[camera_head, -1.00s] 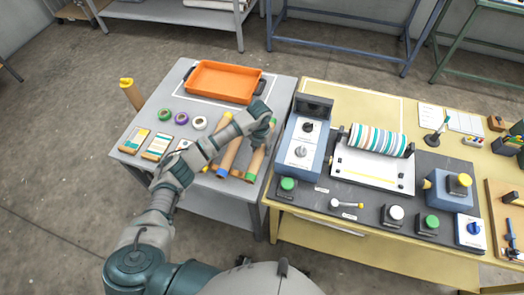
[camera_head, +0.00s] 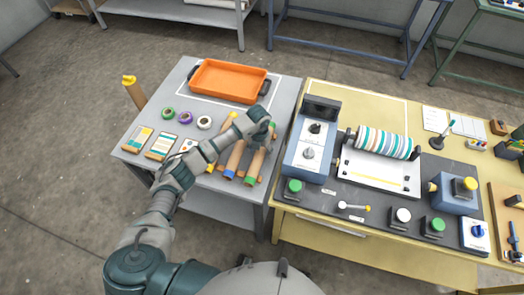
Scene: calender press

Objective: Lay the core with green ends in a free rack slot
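Several brown cores lie side by side, tilted, at the right of the grey table (camera_head: 146,150). The rightmost core (camera_head: 256,163) shows a green lower end. The core beside it (camera_head: 236,156) shows a blue end, and one further left has a yellow end (camera_head: 210,167). My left gripper (camera_head: 266,130) is over the upper part of the rightmost cores. It hides their far ends, and its fingers are too small and covered to tell whether they are shut on a core. Rack slots cannot be made out. My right gripper is not in view.
An orange tray (camera_head: 228,80) stands at the back of the grey table. Colored rolls (camera_head: 185,117) and sample cards (camera_head: 161,146) lie to the left. A yellow-topped core (camera_head: 133,92) stands upright at the left edge. The calender press (camera_head: 378,143) is on the yellow table.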

